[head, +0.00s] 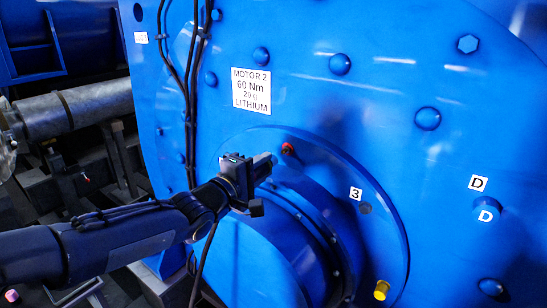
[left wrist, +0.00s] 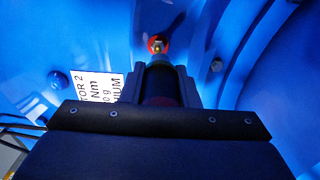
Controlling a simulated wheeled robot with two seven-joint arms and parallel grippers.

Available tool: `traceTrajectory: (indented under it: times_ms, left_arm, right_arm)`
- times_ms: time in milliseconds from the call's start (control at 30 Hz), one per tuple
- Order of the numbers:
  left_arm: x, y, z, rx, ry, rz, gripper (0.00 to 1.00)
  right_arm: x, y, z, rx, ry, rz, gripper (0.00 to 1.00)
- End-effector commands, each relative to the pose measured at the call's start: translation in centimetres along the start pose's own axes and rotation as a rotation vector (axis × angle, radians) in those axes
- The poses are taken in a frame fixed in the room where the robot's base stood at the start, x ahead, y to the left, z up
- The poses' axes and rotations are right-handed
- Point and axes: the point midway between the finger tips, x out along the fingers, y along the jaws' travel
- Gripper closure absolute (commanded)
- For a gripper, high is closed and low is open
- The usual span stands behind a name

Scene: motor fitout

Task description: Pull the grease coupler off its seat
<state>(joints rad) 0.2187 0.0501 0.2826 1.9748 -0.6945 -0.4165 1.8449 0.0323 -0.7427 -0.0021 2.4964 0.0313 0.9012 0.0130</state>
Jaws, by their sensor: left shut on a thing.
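My left gripper (head: 264,166) reaches in from the left to the round flange on the blue motor. Its jaws are shut on a dark cylindrical part, which I take for the grease coupler; it shows between the fingers in the left wrist view (left wrist: 160,82). In the head view the jaws mostly hide it. A fitting with a red ring (head: 288,149) sits on the flange just beyond the fingertips. In the left wrist view its metal tip and red ring (left wrist: 158,44) show ahead of the coupler. I cannot tell whether they touch. My right gripper is not in view.
A white label (head: 251,91) reads MOTOR 2, 60 Nm, 20 g, LITHIUM. A yellow cap (head: 381,290) and a tag marked 3 (head: 356,194) are on the flange. Dark cables (head: 188,100) run down the motor face. A grey shaft (head: 75,107) lies at left.

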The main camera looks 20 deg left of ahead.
Motion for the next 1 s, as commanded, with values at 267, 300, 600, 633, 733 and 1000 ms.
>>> traceTrajectory:
  times_ms: [267, 300, 600, 633, 733, 1000]
  left_arm:
    - [-2.5, 0.4, -0.1, 0.001, 0.002, 0.0, 1.0]
    - [-2.9, 0.4, 0.0, 0.0, 0.002, -0.001, 1.0]
    - [-5.9, 0.4, -0.1, 0.001, 0.003, 0.0, 1.0]
    - [-6.2, 0.4, -0.1, 0.001, 0.003, -0.001, 1.0]
    - [-7.2, 0.3, -0.1, 0.001, 0.002, -0.001, 1.0]
    - [-9.9, 0.3, -0.1, 0.001, 0.003, -0.001, 1.0]
  right_arm:
    - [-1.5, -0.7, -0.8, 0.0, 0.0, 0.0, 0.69]
    - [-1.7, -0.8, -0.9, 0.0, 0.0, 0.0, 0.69]
    - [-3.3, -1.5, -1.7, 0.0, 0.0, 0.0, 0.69]
    - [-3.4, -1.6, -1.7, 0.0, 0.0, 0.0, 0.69]
    - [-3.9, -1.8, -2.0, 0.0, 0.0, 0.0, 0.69]
    - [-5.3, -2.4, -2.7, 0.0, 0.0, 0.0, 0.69]
